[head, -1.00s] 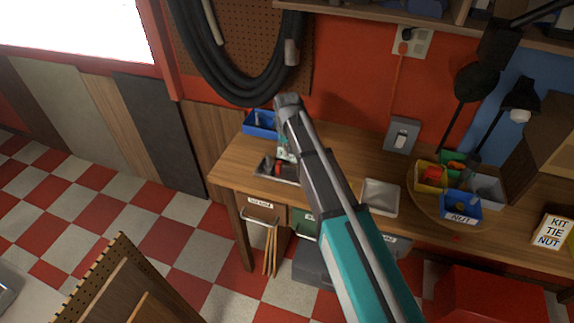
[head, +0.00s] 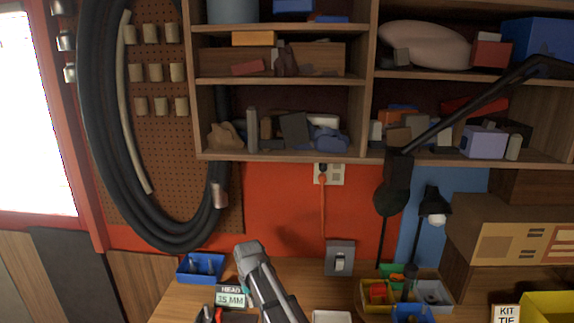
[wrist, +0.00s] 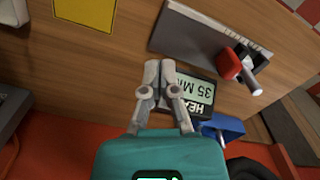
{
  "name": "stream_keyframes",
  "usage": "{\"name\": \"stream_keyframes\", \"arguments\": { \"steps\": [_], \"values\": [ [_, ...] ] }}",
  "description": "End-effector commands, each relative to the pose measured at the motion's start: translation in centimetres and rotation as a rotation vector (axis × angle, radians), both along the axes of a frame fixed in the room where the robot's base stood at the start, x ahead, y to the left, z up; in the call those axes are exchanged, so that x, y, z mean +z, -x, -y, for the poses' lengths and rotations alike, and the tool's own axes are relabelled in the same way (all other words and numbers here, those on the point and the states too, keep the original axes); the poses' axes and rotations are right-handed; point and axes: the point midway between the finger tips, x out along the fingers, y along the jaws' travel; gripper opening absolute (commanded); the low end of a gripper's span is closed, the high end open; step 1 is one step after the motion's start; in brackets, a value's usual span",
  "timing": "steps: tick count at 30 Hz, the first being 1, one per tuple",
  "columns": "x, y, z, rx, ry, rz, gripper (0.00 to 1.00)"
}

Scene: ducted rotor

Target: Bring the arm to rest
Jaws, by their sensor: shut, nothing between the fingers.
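My gripper (wrist: 161,66) shows in the wrist view with its two grey fingers together and nothing between them. It is over the wooden bench top (wrist: 115,75), beside a sign reading HEAD 35 MM (wrist: 195,90). I cannot tell whether the fingertips touch the bench or the sign. In the head view my grey arm link rises from the bottom edge, right of the same sign (head: 230,297). It hides most of the gripper there.
Several small bins (head: 374,294) stand to the right. A switch box (head: 340,257) is on the red wall, below loaded shelves (head: 280,155).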

Motion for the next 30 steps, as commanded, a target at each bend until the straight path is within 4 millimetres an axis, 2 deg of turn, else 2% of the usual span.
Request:
{"name": "stream_keyframes", "arguments": {
  "steps": [1,6,11,18,24,30],
  "values": [
    [-0.2,1.0,2.4,-0.024,0.000,0.000,0.00],
    [-0.5,3.1,9.0,-0.099,0.000,0.000,0.00],
    [-0.8,5.7,14.8,-0.168,0.000,0.000,0.00],
    [-1.2,10.4,22.4,-0.273,0.000,-0.001,0.00],
    [-1.5,13.7,26.5,-0.339,0.001,0.000,0.00],
    [-1.5,15.0,28.1,-0.367,0.001,0.000,0.00]
  ]
}}
